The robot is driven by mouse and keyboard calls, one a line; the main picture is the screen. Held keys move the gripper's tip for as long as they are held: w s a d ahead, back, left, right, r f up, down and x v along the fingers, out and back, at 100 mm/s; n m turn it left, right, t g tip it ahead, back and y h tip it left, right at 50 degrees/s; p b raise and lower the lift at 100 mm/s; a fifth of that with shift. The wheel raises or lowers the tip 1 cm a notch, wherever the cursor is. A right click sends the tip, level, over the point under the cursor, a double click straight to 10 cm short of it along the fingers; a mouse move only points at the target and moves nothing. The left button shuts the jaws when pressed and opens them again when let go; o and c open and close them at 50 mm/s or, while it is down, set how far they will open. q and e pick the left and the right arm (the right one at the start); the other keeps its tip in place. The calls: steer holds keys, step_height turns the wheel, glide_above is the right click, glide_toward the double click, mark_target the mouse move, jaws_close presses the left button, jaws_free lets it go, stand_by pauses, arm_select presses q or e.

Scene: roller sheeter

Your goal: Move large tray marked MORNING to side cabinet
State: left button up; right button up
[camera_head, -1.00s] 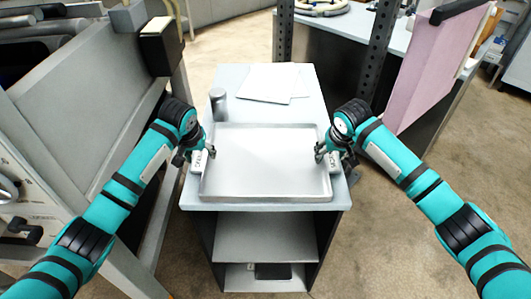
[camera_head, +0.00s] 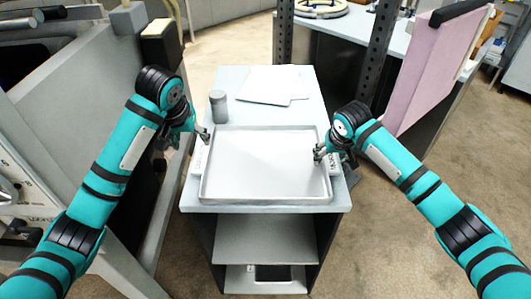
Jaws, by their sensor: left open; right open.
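A large white tray (camera_head: 265,197) with a raised rim lies flat on the grey top of a small cabinet (camera_head: 190,203). White labels show at its left (camera_head: 199,160) and right (camera_head: 335,165) sides; their writing is too small to read. My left gripper (camera_head: 206,136) is open and empty, just above and outside the tray's upper left corner. My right gripper (camera_head: 319,154) is open at the tray's right rim, by the right label; I cannot tell whether it touches the rim.
A grey cylinder (camera_head: 219,106) stands behind the tray's upper left corner. White sheets (camera_head: 270,84) lie at the back of the cabinet top. A large grey machine (camera_head: 65,110) stands close on the left. A pink panel (camera_head: 437,65) and dark metal posts (camera_head: 380,45) are at the back right.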

steer(key=v, duration=1.2)
